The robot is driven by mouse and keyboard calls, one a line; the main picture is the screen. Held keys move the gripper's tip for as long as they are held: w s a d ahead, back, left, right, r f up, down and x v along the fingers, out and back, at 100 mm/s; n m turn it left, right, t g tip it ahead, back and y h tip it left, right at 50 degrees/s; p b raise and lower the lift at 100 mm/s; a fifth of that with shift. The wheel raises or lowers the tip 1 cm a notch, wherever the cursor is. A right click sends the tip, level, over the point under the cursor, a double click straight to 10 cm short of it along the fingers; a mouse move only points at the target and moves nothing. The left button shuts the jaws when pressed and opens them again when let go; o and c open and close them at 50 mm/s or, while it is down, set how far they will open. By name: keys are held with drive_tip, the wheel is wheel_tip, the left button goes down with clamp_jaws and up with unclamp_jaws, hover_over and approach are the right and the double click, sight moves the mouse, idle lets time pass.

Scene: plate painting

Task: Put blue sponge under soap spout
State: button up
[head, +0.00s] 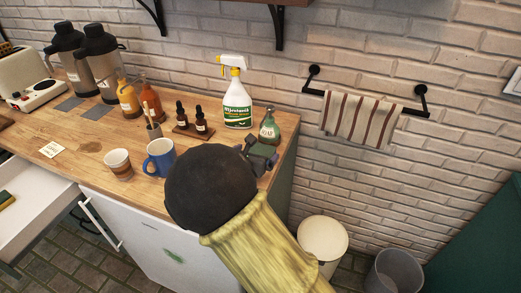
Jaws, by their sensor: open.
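A green soap bottle (269,132) with a dark pump top stands near the right end of the wooden counter. My gripper (264,160) is just in front of the soap bottle, low over the counter's right edge. It is open, but mostly hidden behind my arm's dark round joint. I cannot make out the blue sponge for certain. A small blue-grey patch shows at my gripper, and I cannot tell whether it is part of the gripper or the sponge. The soap spout is small and its direction is hard to tell.
A white spray bottle (237,105) stands behind, left of the soap. Dropper bottles (201,124), a blue mug (160,157) and a paper cup (118,164) stand further left. An open drawer (35,220) juts out at left. Two bins (323,238) stand below right.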

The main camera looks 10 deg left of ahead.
drive_tip(key=v, duration=0.5)
drive_tip(key=shift+s, duration=0.25)
idle(0.4)
drive_tip(key=s+d+f+m+g+h, duration=0.2)
drive_tip(key=d+m+g, duration=0.2)
drive_tip(key=d+m, duration=0.45)
drive_tip(key=s+d+f+m+g+h, duration=0.1)
drive_tip(key=s+d+m+g, duration=0.3)
drive_tip(key=d, duration=0.8)
drive_tip(key=s+d+m+g+y, duration=0.1)
drive_tip(key=s+d+m, duration=0.4)
drive_tip(key=m, duration=0.6)
drive_tip(key=s+d+r+m+g+y, duration=0.1)
drive_tip(key=s+d+m+y, duration=0.2)
drive_tip(key=s+d+m, duration=0.3)
drive_tip(key=shift+d+m+g+y, duration=0.2)
drive_tip(key=shift+m+g+y, duration=0.15)
drive_tip(key=shift+m, duration=2.1)
drive_tip(key=shift+s, duration=0.15)
